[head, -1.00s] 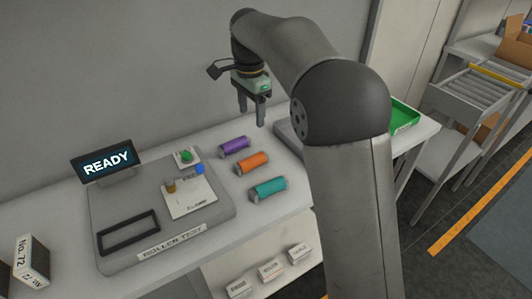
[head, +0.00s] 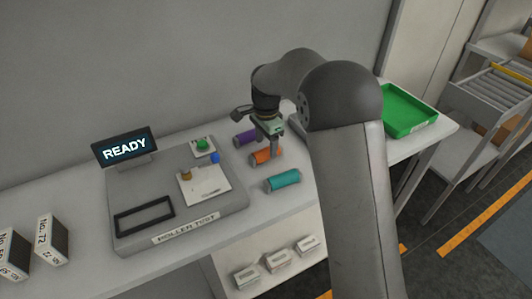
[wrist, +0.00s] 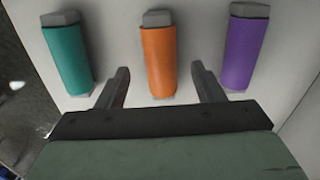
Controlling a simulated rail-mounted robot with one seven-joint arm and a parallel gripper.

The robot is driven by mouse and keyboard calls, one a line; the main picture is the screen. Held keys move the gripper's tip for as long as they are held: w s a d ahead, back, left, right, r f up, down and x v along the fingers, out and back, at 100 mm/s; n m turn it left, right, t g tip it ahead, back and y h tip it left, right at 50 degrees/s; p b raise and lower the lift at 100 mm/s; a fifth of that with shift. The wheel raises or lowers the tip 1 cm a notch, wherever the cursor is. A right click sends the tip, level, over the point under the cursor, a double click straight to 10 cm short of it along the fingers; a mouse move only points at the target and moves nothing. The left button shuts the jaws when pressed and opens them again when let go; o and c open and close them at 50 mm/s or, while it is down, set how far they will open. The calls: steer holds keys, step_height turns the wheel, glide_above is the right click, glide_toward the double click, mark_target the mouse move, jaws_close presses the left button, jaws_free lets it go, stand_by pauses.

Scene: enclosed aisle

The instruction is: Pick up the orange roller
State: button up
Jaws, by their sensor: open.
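The orange roller (head: 264,157) lies on the white bench between the purple roller (head: 244,138) and the teal roller (head: 282,181). In the head view my gripper (head: 274,150) points down at the orange roller and hides part of it. In the wrist view the orange roller (wrist: 158,62) lies centred ahead of my open gripper (wrist: 161,80), lined up with the gap between the two fingers. The teal roller (wrist: 67,58) is to its left and the purple roller (wrist: 245,45) to its right.
A grey roller test station (head: 130,235) with a screen reading READY (head: 125,148) stands left of the rollers. A green tray (head: 408,112) is at the bench's right end. Several small boxes (head: 278,262) sit on the shelf below.

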steer(key=shift+f, duration=1.25)
steer(key=c, duration=1.2)
steer(key=shift+o, duration=0.2)
